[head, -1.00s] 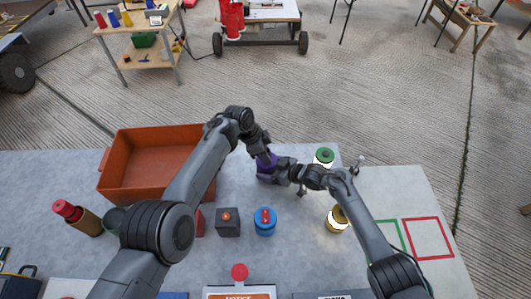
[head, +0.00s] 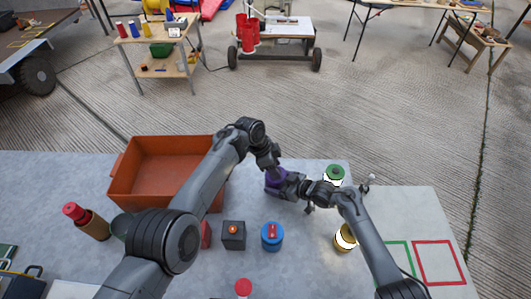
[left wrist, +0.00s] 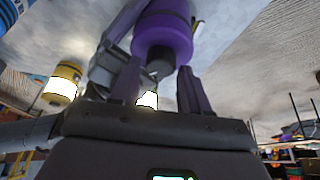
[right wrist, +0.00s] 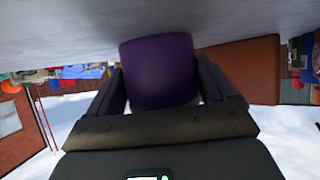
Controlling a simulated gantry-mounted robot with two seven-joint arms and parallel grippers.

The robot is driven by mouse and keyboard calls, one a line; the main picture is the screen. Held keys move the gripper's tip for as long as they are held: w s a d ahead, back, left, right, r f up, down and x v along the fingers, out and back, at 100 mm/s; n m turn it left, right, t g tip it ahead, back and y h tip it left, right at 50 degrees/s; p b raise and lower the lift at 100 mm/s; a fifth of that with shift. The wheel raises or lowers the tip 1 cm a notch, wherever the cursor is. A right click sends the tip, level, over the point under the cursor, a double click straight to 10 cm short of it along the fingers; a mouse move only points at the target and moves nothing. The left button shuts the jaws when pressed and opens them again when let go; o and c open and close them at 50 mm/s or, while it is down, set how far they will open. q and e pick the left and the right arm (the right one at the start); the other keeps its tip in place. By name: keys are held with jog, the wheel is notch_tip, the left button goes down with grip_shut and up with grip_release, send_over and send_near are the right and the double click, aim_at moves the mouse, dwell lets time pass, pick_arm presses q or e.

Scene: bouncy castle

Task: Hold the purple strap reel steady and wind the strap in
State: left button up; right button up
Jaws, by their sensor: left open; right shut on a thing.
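The purple strap reel (head: 275,180) stands on the grey table right of the orange bin, mostly hidden by my grippers in the head view. My right gripper (head: 287,188) is shut on its body from the right; the right wrist view shows the purple body (right wrist: 160,72) between both fingers. My left gripper (head: 270,165) is above the reel, coming down from the left. In the left wrist view its fingers (left wrist: 155,88) are apart, with the reel's purple top and a dark knob (left wrist: 160,68) between or just beyond the tips. I cannot tell whether they touch it. No strap is distinguishable.
An orange bin (head: 122,192) stands left of the reel. A green-topped can (head: 334,175), a yellow can (head: 345,238), a blue canister (head: 272,237) and a dark box with an orange button (head: 233,235) stand nearby. Red and green outlined squares (head: 440,262) mark the right side.

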pick_arm(q)
jog(key=v, duration=1.1)
jog(key=shift+r, duration=0.1)
jog(key=shift+w, duration=0.1)
